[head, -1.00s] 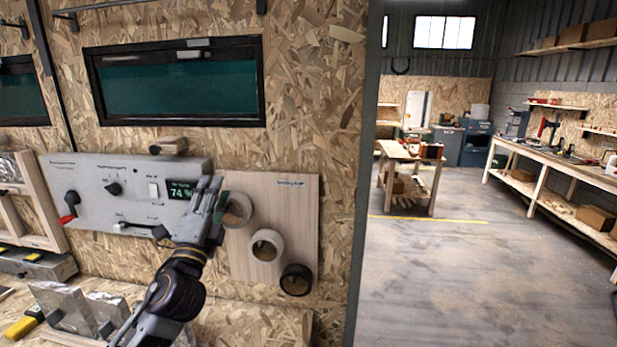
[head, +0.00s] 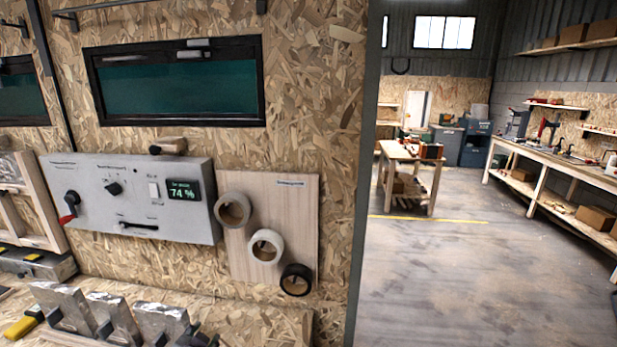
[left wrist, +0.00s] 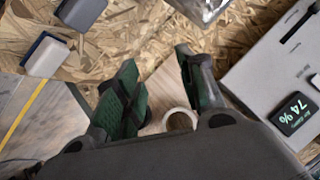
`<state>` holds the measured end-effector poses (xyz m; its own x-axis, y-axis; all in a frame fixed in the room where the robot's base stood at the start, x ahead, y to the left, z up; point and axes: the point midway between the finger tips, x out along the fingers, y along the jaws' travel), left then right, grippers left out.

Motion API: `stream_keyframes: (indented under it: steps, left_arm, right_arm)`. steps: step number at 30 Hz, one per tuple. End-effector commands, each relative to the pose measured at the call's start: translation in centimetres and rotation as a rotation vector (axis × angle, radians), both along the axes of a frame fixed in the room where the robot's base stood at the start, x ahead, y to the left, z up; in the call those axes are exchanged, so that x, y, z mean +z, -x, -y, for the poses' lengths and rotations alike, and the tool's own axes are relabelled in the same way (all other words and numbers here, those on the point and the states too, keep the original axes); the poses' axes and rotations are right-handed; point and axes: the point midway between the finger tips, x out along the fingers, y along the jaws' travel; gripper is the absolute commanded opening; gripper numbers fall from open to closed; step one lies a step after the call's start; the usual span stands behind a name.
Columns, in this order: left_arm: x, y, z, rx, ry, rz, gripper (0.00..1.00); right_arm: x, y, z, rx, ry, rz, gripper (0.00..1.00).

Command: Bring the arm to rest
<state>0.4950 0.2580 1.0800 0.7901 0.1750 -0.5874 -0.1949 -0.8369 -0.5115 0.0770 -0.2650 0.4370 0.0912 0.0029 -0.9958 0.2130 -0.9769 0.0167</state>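My left gripper (left wrist: 158,72) shows in the left wrist view with its two green-padded fingers apart and nothing between them. A pale tape roll (left wrist: 181,120) shows beyond the fingers, partly covered by the gripper. In the head view the left arm is no longer in front of the wall; a small dark shape at the bottom edge may be part of it, but I cannot tell. My right gripper is in neither view.
A grey control panel (head: 130,222) reading 74 % is on the chipboard wall. Silvery wedge-like blocks (head: 68,308) stand below. Open floor (head: 440,275) lies to the right.

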Motion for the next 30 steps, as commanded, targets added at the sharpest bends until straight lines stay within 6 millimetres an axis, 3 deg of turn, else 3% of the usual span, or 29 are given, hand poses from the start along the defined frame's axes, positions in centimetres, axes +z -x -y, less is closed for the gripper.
stream_keyframes:
  steps: [6, 13, 25, 30]
  left_arm:
    - [-5.9, 6.4, 1.1, 0.082, 0.173, -0.237, 0.39]
    - [-9.0, 11.4, 2.1, 0.142, 0.281, -0.404, 0.39]
    - [-11.5, 17.0, 3.5, 0.207, 0.389, -0.586, 0.39]
    - [-13.4, 16.5, 3.5, 0.206, 0.386, -0.59, 0.39]
  right_arm:
    - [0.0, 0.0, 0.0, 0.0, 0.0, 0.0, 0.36]
    - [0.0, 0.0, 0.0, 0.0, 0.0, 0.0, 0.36]
    - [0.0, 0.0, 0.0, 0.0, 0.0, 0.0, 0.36]
    - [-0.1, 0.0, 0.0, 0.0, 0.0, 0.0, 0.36]
